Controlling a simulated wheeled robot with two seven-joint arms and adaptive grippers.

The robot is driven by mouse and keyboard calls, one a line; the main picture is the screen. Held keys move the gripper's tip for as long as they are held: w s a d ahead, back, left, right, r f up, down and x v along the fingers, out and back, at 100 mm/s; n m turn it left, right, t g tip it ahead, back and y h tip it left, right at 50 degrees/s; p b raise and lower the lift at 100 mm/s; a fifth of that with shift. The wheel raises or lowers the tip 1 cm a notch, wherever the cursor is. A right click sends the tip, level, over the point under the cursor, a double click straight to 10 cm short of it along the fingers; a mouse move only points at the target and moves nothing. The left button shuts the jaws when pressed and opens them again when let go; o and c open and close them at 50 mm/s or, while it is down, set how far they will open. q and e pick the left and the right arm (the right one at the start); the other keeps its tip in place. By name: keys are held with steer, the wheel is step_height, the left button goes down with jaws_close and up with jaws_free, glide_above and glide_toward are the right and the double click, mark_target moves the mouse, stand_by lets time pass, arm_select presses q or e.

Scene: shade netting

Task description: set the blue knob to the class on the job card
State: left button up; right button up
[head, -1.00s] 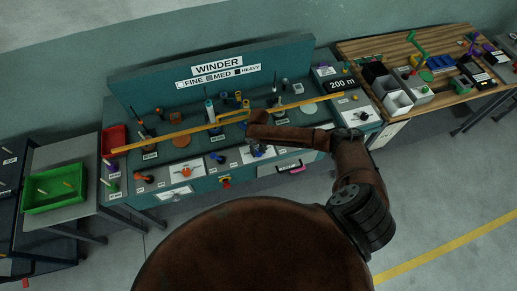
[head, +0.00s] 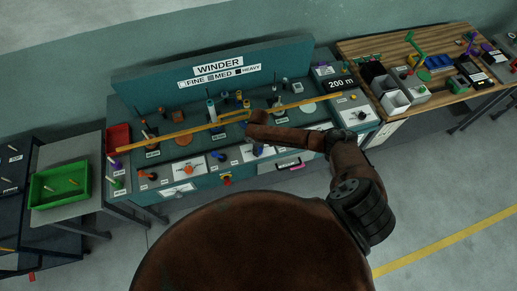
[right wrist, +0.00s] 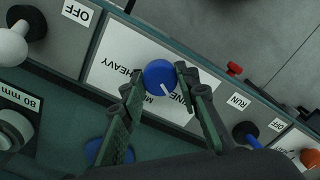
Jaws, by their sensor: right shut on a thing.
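The blue knob (right wrist: 158,73) with a white pointer line sits on a white label plate (right wrist: 110,67) in the right wrist view. The plate's text appears upside down: HEAVY shows whole, while the M word and a word ending in NE are partly covered. The pointer line slants toward the lower right of that picture, near the NE word. My right gripper (right wrist: 162,84) has its fingers on both sides of the knob, shut on it. In the head view its wrist (head: 256,130) hangs over the bench front. I cannot make out a readable job card. My left gripper is not in view.
The WINDER board (head: 218,67) stands behind the bench, above a long yellow bar (head: 185,130). An orange knob (head: 188,169) and a red button (head: 226,180) lie left of my wrist.

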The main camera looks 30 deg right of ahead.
stand_by(0.5)
steer(key=o, duration=1.2)
steer(key=shift+c, duration=0.2)
step_height(320, 180, up, 12)
